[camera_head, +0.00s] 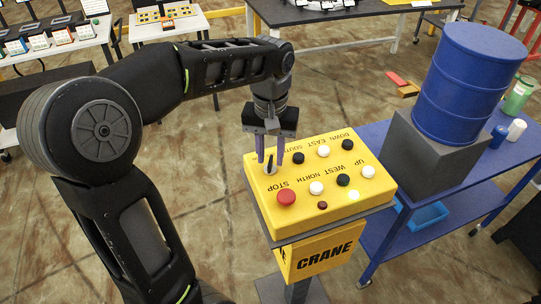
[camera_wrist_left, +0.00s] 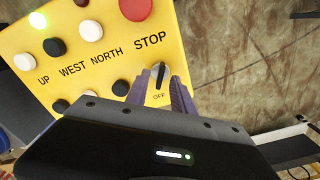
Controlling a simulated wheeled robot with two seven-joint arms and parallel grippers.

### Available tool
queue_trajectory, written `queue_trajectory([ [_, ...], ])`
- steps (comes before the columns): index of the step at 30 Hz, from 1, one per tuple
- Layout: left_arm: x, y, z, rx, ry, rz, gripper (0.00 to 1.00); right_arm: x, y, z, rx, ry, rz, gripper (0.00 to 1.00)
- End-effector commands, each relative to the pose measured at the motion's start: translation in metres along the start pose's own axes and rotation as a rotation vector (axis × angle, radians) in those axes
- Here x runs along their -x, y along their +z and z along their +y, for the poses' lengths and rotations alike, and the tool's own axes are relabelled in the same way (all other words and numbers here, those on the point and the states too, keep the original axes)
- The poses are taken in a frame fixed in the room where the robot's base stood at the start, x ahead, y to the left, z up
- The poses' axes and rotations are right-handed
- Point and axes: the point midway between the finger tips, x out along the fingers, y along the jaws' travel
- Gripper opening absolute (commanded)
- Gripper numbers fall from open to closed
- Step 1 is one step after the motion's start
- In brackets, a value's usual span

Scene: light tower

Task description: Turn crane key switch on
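The yellow crane control box (camera_head: 318,222) stands on a post in the middle of the head view. Its key switch (camera_head: 271,168) is at the box's left corner, a white round base with a dark handle. In the left wrist view the key switch (camera_wrist_left: 160,72) has a black handle beside the printed word OFF. My left gripper (camera_head: 270,158) points down at it; it also shows in the left wrist view (camera_wrist_left: 161,75). Its purple fingers are apart, one on each side of the handle; contact cannot be told. My right gripper is not in view.
A red STOP button (camera_head: 286,197) and several black and white buttons share the panel. A small lamp (camera_head: 353,195) glows on it. To the right, a blue barrel (camera_head: 462,80) stands on a grey block on a blue table (camera_head: 455,215). Other tables stand behind.

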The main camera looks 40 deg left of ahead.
Motion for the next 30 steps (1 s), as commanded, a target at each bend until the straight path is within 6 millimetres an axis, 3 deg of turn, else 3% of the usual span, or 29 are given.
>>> queue_trajectory([
  [8,0.044,0.000,0.001,0.000,0.002,0.004,0.29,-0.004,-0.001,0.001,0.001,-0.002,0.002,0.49],
  [12,0.066,0.000,0.000,-0.001,0.001,0.001,0.29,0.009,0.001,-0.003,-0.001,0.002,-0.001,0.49],
  [30,0.069,0.000,0.000,-0.001,0.001,0.001,0.29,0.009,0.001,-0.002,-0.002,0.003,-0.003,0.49],
])
